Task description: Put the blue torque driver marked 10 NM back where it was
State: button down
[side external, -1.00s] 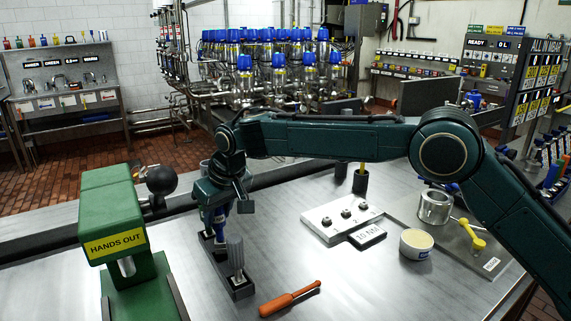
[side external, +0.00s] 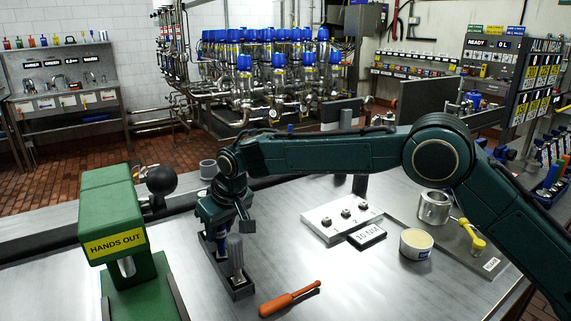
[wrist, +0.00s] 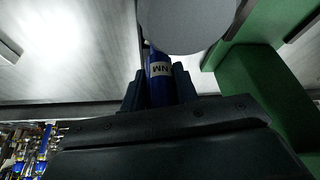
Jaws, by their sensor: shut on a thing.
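My gripper (side external: 221,226) is shut on the blue torque driver (side external: 221,242), low over the left end of the dark rack (side external: 241,291) in the side view. The driver looks upright. Its lower end is hard to see, so I cannot tell how far it sits in the rack. In the wrist view the blue handle (wrist: 157,92) stands between my two fingers (wrist: 158,93), with a white label reading "NM"; the number is not legible. A grey-handled tool (side external: 236,254) stands in the rack just in front of the driver.
The green "HANDS OUT" machine (side external: 116,243) with a black ball stands close on the left. An orange-handled tool (side external: 289,299) lies in front right of the rack. A "15 NM" plate (side external: 367,236), a white block (side external: 322,225) and a cream tub (side external: 416,243) lie further right.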

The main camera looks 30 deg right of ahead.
jog(key=shift+f, duration=0.3)
jog(key=shift+s+f, duration=0.1)
jog(key=shift+f, duration=0.25)
jog(key=c, duration=1.1)
grip_release()
jog(key=shift+o, duration=0.2)
jog(key=shift+r, duration=0.1)
jog(key=shift+r, duration=0.1)
jog(key=shift+r, duration=0.75)
jog(key=v, duration=1.1)
jog(key=shift+r, duration=0.4)
jog(key=shift+s+d, duration=0.1)
